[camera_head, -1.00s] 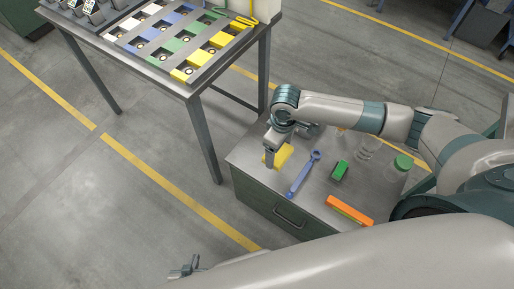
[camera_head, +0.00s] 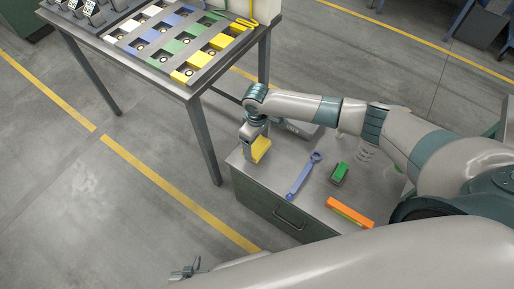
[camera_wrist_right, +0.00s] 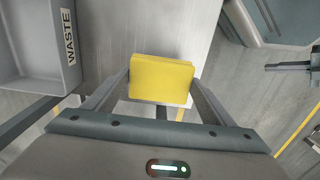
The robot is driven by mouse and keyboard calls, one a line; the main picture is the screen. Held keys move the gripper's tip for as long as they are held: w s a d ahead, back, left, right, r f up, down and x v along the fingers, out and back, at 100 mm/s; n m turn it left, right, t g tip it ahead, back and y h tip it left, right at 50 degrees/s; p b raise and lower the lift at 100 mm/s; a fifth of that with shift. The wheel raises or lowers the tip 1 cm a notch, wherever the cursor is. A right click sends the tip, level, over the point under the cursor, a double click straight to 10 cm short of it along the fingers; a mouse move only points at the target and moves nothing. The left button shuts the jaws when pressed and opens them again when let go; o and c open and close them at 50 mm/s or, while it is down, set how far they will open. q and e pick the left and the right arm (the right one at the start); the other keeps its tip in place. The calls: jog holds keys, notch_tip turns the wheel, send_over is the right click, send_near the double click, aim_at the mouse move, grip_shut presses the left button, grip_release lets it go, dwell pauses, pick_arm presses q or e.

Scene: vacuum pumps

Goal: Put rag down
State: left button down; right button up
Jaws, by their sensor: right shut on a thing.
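The yellow rag (camera_head: 262,150) is a folded pad held between the fingers of my right gripper (camera_head: 250,154). In the right wrist view the rag (camera_wrist_right: 162,78) sits squarely between both fingertips. It appears over the back left corner of the metal-topped cabinet (camera_head: 277,182); whether it touches the top is not clear. My left gripper (camera_head: 186,272) shows small at the bottom of the head view, away from the cabinet, and its jaw opening is too small to judge.
A grey WASTE bin (camera_wrist_right: 33,86) shows at left in the right wrist view. A table with coloured blocks (camera_head: 180,95) stands at upper left.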

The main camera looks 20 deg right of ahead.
aim_at(257, 146)
jog(key=shift+f, duration=0.1)
jog(key=shift+f, duration=0.8)
jog(key=shift+f+p, duration=0.25)
jog(key=shift+p, duration=0.15)
jog(key=shift+f, duration=0.3)
pick_arm(q)
jog(key=shift+s+r, duration=0.15)
jog(key=shift+s, duration=0.1)
pick_arm(e)
jog(key=shift+f, duration=0.35)
pick_arm(q)
jog(key=shift+w, duration=0.1)
pick_arm(e)
jog(key=shift+f, duration=0.15)
jog(key=o, duration=1.2)
pick_arm(q)
jog(key=shift+r, duration=0.1)
